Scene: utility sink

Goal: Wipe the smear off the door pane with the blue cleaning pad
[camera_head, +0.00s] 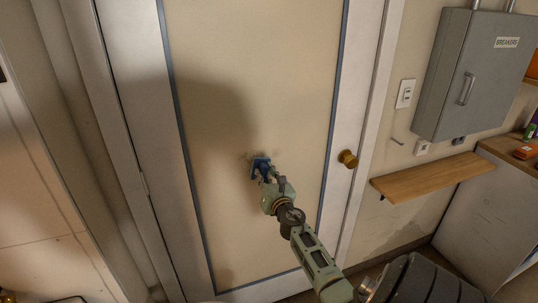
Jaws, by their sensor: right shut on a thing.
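The door pane (245,60) is a large cream panel with a dark blue-grey edge, upright in front of me. The blue cleaning pad (260,165) is at the pane's lower middle, against it or very close; I cannot tell which. My right gripper (266,175) is shut on the pad, its arm reaching up from the lower right. A faint brownish smear (247,156) shows at the pad's upper left edge; the pad and gripper may hide part of it. My left gripper is not in view.
A brass door knob (348,158) sticks out right of the pane. A wooden shelf (430,177) juts from the wall, below a grey breaker box (474,72). A counter with small items (525,152) stands at the far right. The pane's upper part is clear.

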